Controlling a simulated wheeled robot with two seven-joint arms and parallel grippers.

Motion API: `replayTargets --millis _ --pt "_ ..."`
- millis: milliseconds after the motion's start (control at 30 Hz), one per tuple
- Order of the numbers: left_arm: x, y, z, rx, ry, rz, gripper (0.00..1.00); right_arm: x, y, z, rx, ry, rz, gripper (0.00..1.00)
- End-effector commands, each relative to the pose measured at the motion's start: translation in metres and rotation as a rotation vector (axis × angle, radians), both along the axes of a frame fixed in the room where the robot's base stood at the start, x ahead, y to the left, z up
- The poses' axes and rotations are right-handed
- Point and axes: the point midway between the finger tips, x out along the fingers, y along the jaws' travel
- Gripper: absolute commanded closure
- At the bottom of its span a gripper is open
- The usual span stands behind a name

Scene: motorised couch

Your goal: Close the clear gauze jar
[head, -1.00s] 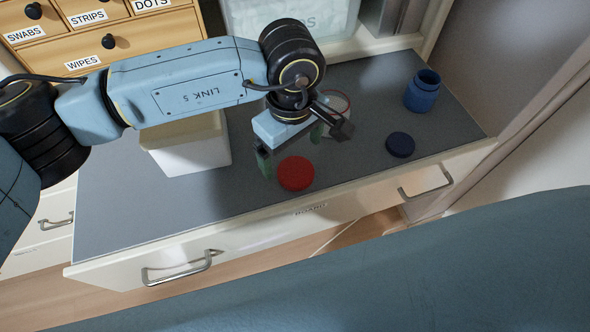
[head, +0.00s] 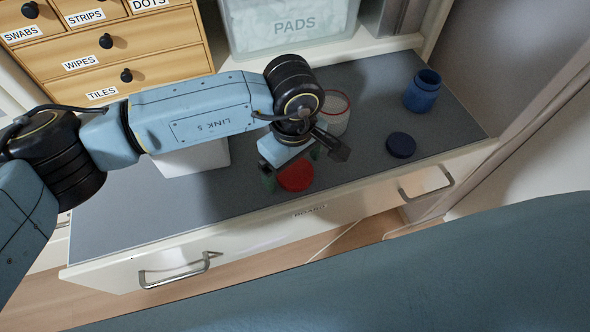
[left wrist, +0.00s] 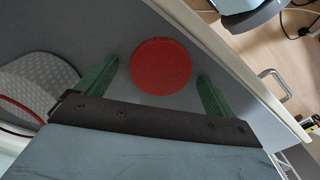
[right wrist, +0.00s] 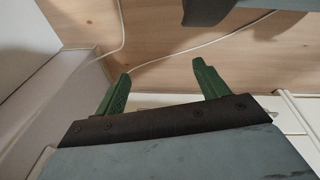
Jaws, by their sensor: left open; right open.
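The clear gauze jar (head: 334,112), with a red rim and white contents, stands uncovered on the grey board, just behind my left gripper. Part of it also shows at the left of the left wrist view (left wrist: 40,85). A round red lid (head: 296,178) lies flat on the board near the front edge, partly covered by the gripper. My left gripper (head: 292,172) is open above the lid. In the left wrist view, the red lid (left wrist: 161,66) lies between its two green fingertips, with gaps on both sides. My right gripper (right wrist: 160,82) is open and empty, away from the board.
A blue jar (head: 422,92) stands open at the right, with its dark blue lid (head: 401,145) lying in front. A white box (head: 195,158) sits under my left arm. A PADS bin (head: 290,25) and wooden drawers (head: 110,45) stand behind. The board's front left is clear.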

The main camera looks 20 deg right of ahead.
Motion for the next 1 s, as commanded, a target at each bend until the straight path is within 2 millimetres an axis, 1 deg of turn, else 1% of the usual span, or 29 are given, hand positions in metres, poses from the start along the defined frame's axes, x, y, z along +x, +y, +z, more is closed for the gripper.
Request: replayTargets --millis 133,400,500,800,900,1000 --pt "0.000 0.000 0.000 0.000 0.000 0.000 0.08 0.000 0.000 0.000 0.000 0.000 0.000 0.27" --pt "0.000 0.000 0.000 0.000 0.000 0.000 0.44 0.000 0.000 0.000 -0.001 0.000 0.000 0.27" --pt "0.000 0.000 0.000 0.000 0.000 0.000 0.55 0.000 0.000 0.000 -0.001 -0.001 0.000 0.27" --pt "0.000 0.000 0.003 -0.001 0.000 0.000 0.55 0.000 0.000 0.000 0.000 -0.002 0.001 0.27" --pt "0.001 0.000 0.014 -0.002 -0.003 -0.001 0.55 0.000 0.000 0.001 0.001 -0.007 0.002 0.27" --pt "0.001 0.000 0.033 -0.001 -0.004 -0.002 0.55 -0.013 -0.001 -0.009 0.000 0.014 0.007 0.27"
